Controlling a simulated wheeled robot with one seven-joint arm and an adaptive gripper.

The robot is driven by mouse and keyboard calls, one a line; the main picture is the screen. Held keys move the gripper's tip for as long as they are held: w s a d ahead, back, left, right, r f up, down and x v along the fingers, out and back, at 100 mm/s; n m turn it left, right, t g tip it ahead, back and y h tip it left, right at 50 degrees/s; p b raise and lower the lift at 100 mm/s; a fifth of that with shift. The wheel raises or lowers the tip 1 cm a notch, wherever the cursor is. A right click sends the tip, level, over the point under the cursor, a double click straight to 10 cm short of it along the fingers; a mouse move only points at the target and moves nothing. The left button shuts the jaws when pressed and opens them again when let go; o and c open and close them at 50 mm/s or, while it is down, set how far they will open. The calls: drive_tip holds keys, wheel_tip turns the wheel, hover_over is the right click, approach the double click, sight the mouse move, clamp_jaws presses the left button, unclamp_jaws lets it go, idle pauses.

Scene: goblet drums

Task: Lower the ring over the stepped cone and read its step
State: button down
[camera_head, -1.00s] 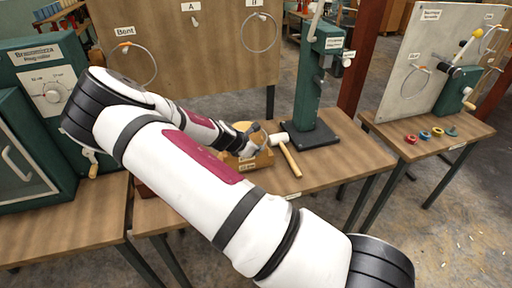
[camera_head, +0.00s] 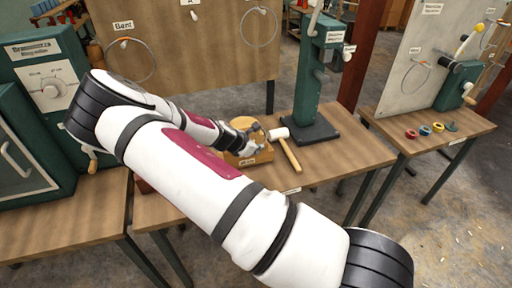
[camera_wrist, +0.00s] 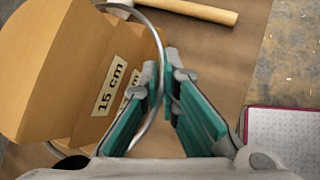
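The stepped cone (camera_wrist: 60,75) is a light wooden piece with stacked steps. It fills the left of the wrist view, with a "15 cm" label facing me and a second label partly hidden. In the head view the wooden piece (camera_head: 262,155) stands on the middle bench, partly covered by my arm. A thin metal ring (camera_wrist: 157,36) curves along the cone's right side, and part of it is hidden. I cannot tell whether it fully encircles the cone or touches a step. My gripper (camera_wrist: 167,72) has its teal fingers closed on the ring's near side, right beside the labels.
A wooden-handled mallet (camera_head: 286,148) lies just right of the cone. A green stand (camera_head: 309,90) rises behind it. A board with hanging rings (camera_head: 190,55) stands at the back. The right bench (camera_head: 430,143) holds small coloured rings. Bare bench (camera_head: 340,155) lies right of the mallet.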

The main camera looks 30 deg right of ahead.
drive_tip(key=shift+f, duration=1.25)
drive_tip(key=shift+f, duration=0.1)
drive_tip(key=shift+f, duration=0.6)
drive_tip(key=c, duration=1.8)
unclamp_jaws()
drive_tip(key=shift+o, duration=0.2)
drive_tip(key=o, duration=0.5)
